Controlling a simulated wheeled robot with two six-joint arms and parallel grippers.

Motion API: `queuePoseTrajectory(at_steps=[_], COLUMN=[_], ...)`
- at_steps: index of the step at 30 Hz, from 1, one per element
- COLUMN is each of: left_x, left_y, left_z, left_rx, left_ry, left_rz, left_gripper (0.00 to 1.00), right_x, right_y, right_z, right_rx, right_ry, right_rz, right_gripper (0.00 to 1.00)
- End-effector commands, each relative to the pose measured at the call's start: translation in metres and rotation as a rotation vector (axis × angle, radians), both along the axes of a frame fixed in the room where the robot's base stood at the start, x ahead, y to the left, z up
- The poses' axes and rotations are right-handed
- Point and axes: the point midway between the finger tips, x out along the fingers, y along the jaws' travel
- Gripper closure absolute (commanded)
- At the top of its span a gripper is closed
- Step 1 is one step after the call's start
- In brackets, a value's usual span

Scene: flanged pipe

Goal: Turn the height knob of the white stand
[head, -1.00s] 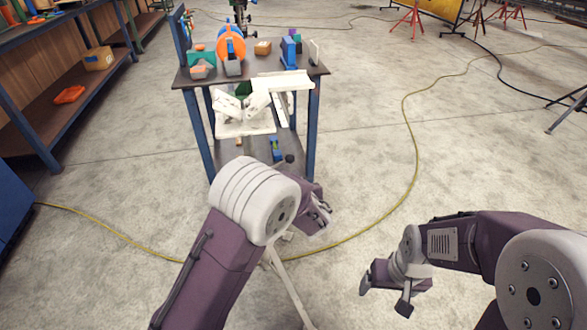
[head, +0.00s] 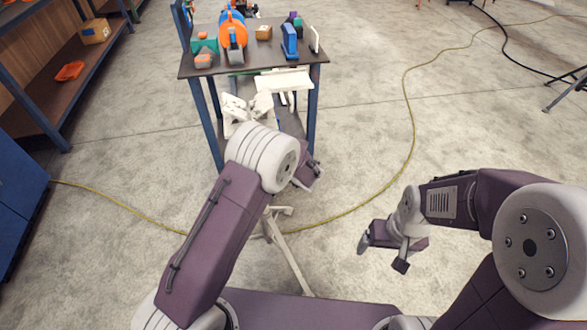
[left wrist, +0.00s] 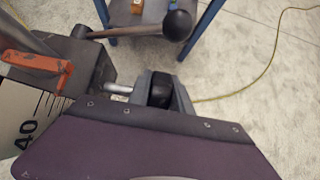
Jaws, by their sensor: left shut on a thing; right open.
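My left gripper also shows, partly hidden, in the head view (head: 312,176). My right gripper (head: 382,262) is open and empty, in the air over the floor to the right.
In the left wrist view a dark block (left wrist: 72,60), an orange part (left wrist: 30,62), a scale marked 40 (left wrist: 25,110) and a black-ball lever (left wrist: 178,25) are close by. A cluttered workbench (head: 270,72) stands ahead.

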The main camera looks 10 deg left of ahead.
Motion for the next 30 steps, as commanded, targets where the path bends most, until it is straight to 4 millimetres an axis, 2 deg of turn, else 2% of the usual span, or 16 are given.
queuePoseTrajectory(at_steps=[5, 6, 8, 17, 20, 27, 30], left_x=[-0.001, -0.001, -0.001, -0.001, -0.008, -0.043, -0.053], left_y=[0.000, 0.000, 0.000, 0.000, -0.003, -0.015, -0.018], left_z=[-0.002, -0.002, -0.002, 0.001, 0.012, 0.051, 0.061], left_rx=[0.000, 0.000, 0.000, 0.001, 0.000, -0.001, 0.000], left_ry=[0.004, 0.004, 0.003, 0.000, -0.001, 0.000, 0.000], left_rz=[-0.001, -0.001, -0.001, -0.001, -0.001, -0.002, -0.003], left_gripper=[1.00, 0.66, 0.53, 0.53, 0.53, 0.53, 0.53], right_x=[0.000, 0.000, 0.000, 0.000, 0.000, 0.000, 0.000], right_y=[0.000, 0.000, 0.000, 0.000, 0.000, 0.000, 0.000], right_z=[0.000, 0.000, 0.000, 0.000, 0.004, 0.019, 0.022], right_rx=[0.000, 0.000, 0.000, 0.000, 0.000, 0.000, 0.000], right_ry=[0.000, 0.000, 0.000, 0.000, 0.000, 0.000, 0.000], right_rz=[0.000, 0.000, 0.000, 0.000, 0.000, 0.000, 0.000], right_gripper=[0.16, 0.16, 0.16, 0.16, 0.16, 0.16, 0.16])
